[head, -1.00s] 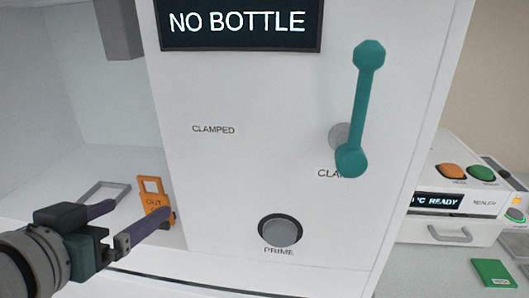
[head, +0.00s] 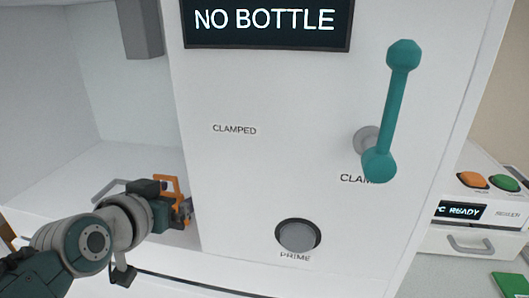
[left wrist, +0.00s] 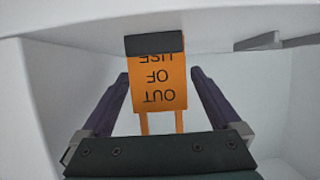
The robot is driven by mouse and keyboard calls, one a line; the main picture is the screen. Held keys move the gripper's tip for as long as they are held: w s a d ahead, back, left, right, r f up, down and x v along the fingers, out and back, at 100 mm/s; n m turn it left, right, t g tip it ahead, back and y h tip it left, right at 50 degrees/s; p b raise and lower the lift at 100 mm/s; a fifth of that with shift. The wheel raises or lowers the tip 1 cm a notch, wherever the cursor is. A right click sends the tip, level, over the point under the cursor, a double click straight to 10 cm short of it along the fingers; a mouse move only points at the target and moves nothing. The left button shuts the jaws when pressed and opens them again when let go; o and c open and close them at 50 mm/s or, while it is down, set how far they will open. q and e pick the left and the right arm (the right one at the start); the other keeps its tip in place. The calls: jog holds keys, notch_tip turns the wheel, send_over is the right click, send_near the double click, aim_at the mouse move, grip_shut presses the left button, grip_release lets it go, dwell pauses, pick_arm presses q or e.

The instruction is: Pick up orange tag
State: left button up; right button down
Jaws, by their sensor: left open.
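The orange tag (head: 177,187) stands on the white ledge at the left side of the machine's front panel. In the head view my left gripper (head: 184,208) covers most of it, leaving its upper loop in sight. In the left wrist view the tag (left wrist: 160,88) shows upside-down "OUT OF USE" lettering, with a dark block (left wrist: 154,43) across its far end. The left gripper (left wrist: 160,76) is open, its two purple fingers on either side of the tag with visible gaps. My right gripper is not in view.
The white panel carries a "NO BOTTLE" display (head: 265,20), a teal clamp lever (head: 393,110) and a grey prime button (head: 298,235). A sealer (head: 480,225) stands at right.

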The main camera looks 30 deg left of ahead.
pick_arm(q)
jog(key=c, duration=1.4)
notch_tip(320, 180, up, 20)
jog(key=p, duration=0.3)
